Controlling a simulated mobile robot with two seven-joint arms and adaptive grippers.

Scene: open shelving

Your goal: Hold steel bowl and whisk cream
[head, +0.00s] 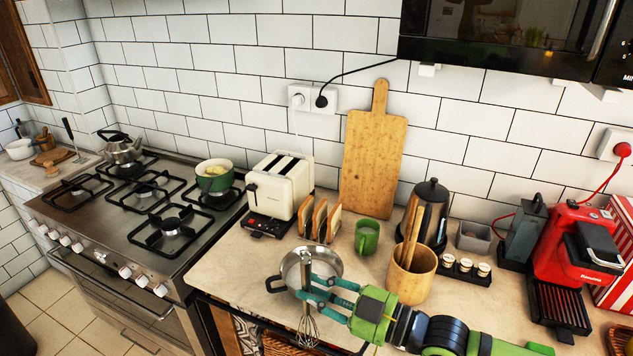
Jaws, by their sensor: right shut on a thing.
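The steel bowl (331,268) stands on the counter near its front edge, left of centre. My right gripper (307,283) reaches in from the right, in front of the bowl, and is shut on the whisk (308,328). The whisk is upright, its handle crossing in front of the bowl and its wire loops pointing down, showing below the bowl's near rim in the picture. The loops look outside the bowl. The gripper and whisk hide part of the bowl, and I cannot make out any cream. My left gripper is not in view.
A toaster (279,186), toast rack (320,220) and green mug (367,237) stand behind the bowl. A wooden utensil pot (411,274) is close to my right arm. A stove (140,215) is at left, a red coffee machine (575,245) at right.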

